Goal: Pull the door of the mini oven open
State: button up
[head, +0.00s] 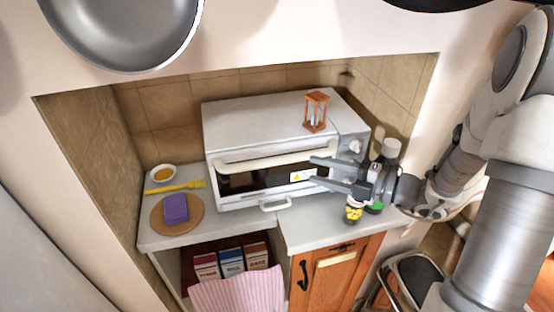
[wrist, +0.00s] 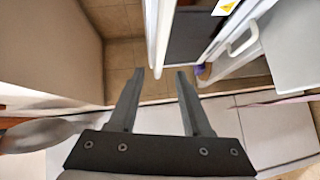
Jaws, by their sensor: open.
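The mini oven (head: 265,117) is a white box on the counter in the tiled niche. Its door (head: 255,180) has a dark window and a warning label, and looks shut. A pale bar handle (head: 265,158) runs along the door's top edge. My gripper (head: 313,170) is open and empty at the right part of the door front, its fingers pointing left. In the wrist view, the end of the white bar (wrist: 157,40) shows between and beyond my open fingertips (wrist: 158,72). I cannot tell whether they touch it.
An hourglass (head: 316,111) stands on the oven. A small lower handle (head: 275,205) sits below the door. A purple sponge on a round board (head: 158,222), a yellow brush (head: 177,187) and a bowl (head: 163,173) lie left.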

aim_at(282, 161)
jog(key=x, duration=1.1)
jog(key=shift+w+a, duration=0.2)
jog(key=shift+a, duration=0.05)
grip_shut()
dwell(0.8)
